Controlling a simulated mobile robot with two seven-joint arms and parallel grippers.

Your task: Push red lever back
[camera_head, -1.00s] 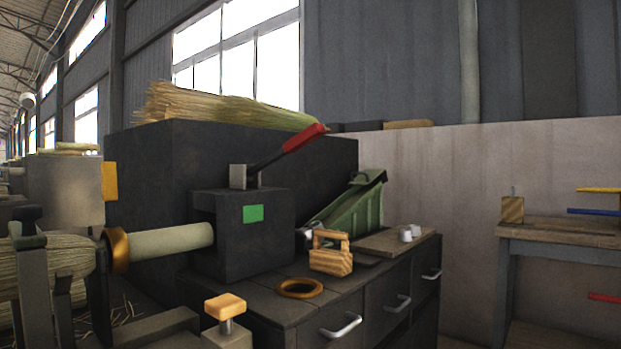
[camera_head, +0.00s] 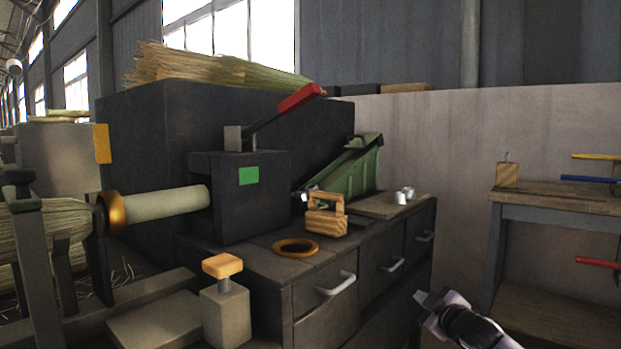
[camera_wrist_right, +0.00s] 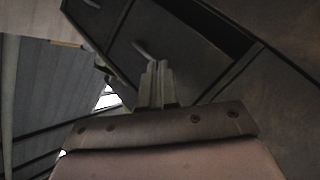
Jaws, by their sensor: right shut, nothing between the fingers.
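The red lever (camera_head: 299,98) has a red grip on a dark bar that slants up to the right. Its bar rises from a small grey bracket on the dark box (camera_head: 262,210) with a green label. My right gripper (camera_head: 424,299) is at the lower right of the head view, in front of the drawer cabinet, well below and to the right of the lever and apart from it. In the right wrist view its fingers (camera_wrist_right: 157,84) are together and empty, with drawer fronts beyond. The lever cannot be made out in the wrist view. My left gripper is not in view.
A wooden block with a handle (camera_head: 327,218), an orange ring (camera_head: 295,247) and a green metal piece (camera_head: 352,168) are on the cabinet top. A yellow-topped post (camera_head: 222,265) stands in front. A wooden bench (camera_head: 560,198) is at the right. A roller (camera_head: 165,208) extends left.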

